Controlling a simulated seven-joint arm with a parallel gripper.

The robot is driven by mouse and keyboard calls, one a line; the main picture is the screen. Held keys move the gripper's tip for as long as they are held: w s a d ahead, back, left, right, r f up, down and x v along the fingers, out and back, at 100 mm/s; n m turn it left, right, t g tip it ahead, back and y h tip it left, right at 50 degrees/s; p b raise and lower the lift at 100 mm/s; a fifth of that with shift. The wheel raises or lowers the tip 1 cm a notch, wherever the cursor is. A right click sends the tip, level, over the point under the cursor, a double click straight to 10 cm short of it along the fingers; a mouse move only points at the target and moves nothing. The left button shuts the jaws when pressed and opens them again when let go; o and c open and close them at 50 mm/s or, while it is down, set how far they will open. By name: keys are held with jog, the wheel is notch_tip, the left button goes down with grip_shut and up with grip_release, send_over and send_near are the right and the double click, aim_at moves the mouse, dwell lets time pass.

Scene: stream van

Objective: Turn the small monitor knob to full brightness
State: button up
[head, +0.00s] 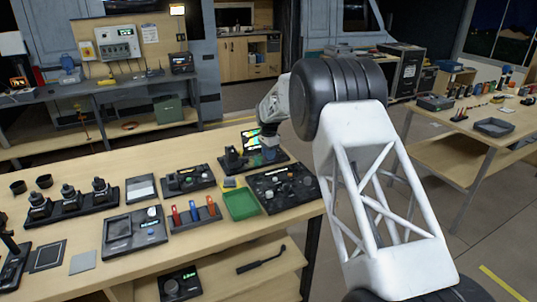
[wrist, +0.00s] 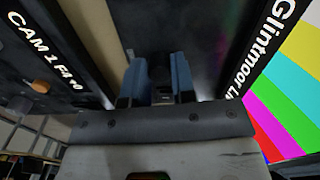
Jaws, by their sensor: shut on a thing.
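The small monitor (head: 249,139) stands at the back right of the near bench in the head view, with bright colour bars on its screen. Its colour bars (wrist: 295,85) also show large at the right of the wrist view. My gripper (head: 268,154) is down at the monitor's right side. In the wrist view my gripper's blue fingers (wrist: 159,80) are closed around a small dark knob (wrist: 160,74). Only a little of the knob shows between the fingers, and its pointer or mark cannot be seen. In the head view the knob is hidden by my gripper.
A black control panel with knobs (head: 284,188) lies in front of the monitor. A green tray (head: 240,204) is to its left, beside a stand of coloured handles (head: 195,214). A black joystick unit (head: 234,158) stands close by the monitor.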

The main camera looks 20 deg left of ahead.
dwell(0.3)
jog(key=o, duration=0.9)
jog(key=shift+r, duration=0.1)
jog(key=shift+r, duration=3.85)
jog(key=shift+d, duration=0.1)
